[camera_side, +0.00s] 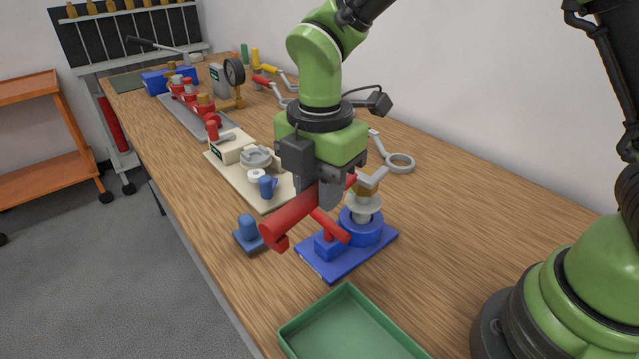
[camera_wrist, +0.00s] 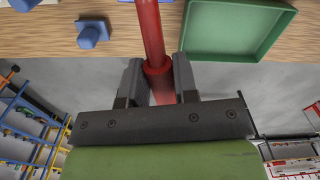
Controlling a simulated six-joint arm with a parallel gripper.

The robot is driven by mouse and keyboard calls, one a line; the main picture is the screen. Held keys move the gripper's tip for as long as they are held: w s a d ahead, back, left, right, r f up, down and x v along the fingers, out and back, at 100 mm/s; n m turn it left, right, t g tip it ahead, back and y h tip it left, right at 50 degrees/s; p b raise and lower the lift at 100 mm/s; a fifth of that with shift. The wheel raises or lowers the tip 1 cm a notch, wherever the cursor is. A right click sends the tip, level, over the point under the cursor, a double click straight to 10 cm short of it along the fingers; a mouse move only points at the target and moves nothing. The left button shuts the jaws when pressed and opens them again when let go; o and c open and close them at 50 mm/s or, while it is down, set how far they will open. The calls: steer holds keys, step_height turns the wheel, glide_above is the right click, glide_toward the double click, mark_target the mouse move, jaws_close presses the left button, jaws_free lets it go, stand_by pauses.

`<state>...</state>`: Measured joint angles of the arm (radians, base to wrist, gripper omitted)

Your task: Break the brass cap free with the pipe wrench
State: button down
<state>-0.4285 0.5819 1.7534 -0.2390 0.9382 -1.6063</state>
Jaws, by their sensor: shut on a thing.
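A red-handled pipe wrench (camera_side: 288,217) is held in my gripper (camera_side: 328,193), which is shut on its thick handle. In the wrist view the red handle (camera_wrist: 151,30) runs between the two fingers of my gripper (camera_wrist: 158,78). The wrench's grey jaw (camera_side: 373,178) is at the brass cap (camera_side: 367,190), at the top of the valve. Whether it grips the cap or only sits beside it, I cannot tell. The valve's pale body (camera_side: 363,208) stands upright in a round blue holder (camera_side: 362,229) on a blue base plate (camera_side: 335,265).
A red lever (camera_side: 329,228) on a blue block stands beside the holder, close under the wrench. A green tray (camera_side: 350,325) lies in front; it also shows in the wrist view (camera_wrist: 268,48). A small blue block (camera_side: 247,229) is at left, a beige fixture board (camera_side: 240,178) behind.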

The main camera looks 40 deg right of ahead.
stand_by(0.3)
steer(key=shift+f, duration=1.85)
steer(key=shift+s+d+n, duration=0.3)
steer(key=shift+s+n, duration=0.55)
steer(key=shift+s+d+n, duration=0.3)
steer(key=shift+s+n, duration=0.55)
steer(key=shift+s+d+n, duration=0.55)
steer(key=shift+s+n, duration=0.15)
steer(key=shift+n, duration=0.2)
steer(key=shift+s+d+n, duration=0.55)
steer(key=shift+s+n, duration=0.15)
steer(key=shift+n, duration=0.2)
